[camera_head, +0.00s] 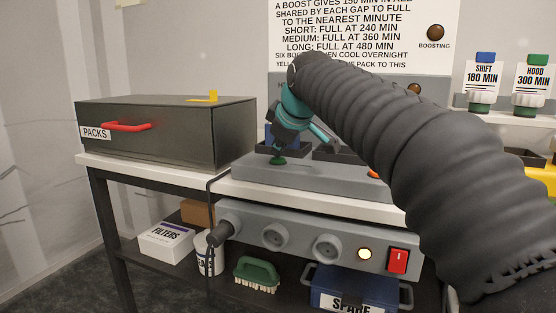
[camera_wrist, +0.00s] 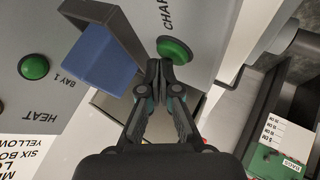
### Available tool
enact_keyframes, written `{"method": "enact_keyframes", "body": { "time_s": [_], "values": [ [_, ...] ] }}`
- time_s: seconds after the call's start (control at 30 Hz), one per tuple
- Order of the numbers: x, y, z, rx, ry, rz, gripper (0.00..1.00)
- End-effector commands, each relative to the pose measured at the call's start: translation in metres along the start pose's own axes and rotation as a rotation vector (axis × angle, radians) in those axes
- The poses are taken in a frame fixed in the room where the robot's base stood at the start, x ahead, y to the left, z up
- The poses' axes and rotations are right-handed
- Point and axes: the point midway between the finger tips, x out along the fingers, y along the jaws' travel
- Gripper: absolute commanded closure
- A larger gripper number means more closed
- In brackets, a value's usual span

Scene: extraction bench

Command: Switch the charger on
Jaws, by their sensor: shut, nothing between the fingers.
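The charger (camera_head: 310,178) is a grey unit on the white bench top, with dark bays on it. A green round button (camera_head: 278,161) sits on its front left; in the wrist view this button (camera_wrist: 174,50) is beside a partly cut-off label reading "CHAR". My gripper (camera_head: 275,150) is shut and empty, pointing down at the button. In the wrist view its fingertips (camera_wrist: 160,66) overlap the button's near edge; I cannot tell whether they touch it. A blue pack (camera_wrist: 105,58) stands in a black bay marked "BAY 1". My arm hides the charger's right part.
A dark box (camera_head: 190,135) marked "PACKS" with a red handle stands at left. Below the bench top, a grey socket panel (camera_head: 300,249) carries a plugged cable, a lit lamp (camera_head: 364,254) and a red rocker switch (camera_head: 398,261). Another green round part (camera_wrist: 33,67) is near "HEAT".

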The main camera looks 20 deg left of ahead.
Motion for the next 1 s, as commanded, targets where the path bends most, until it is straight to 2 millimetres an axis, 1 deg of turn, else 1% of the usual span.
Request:
{"method": "enact_keyframes", "body": {
  "time_s": [0.73,1.0],
  "values": [
    [0.0039,-0.0028,0.0029,0.0,0.0,0.0,1.0],
    [-0.0015,0.0011,-0.001,0.0,0.0,0.0,1.0]
  ]
}}
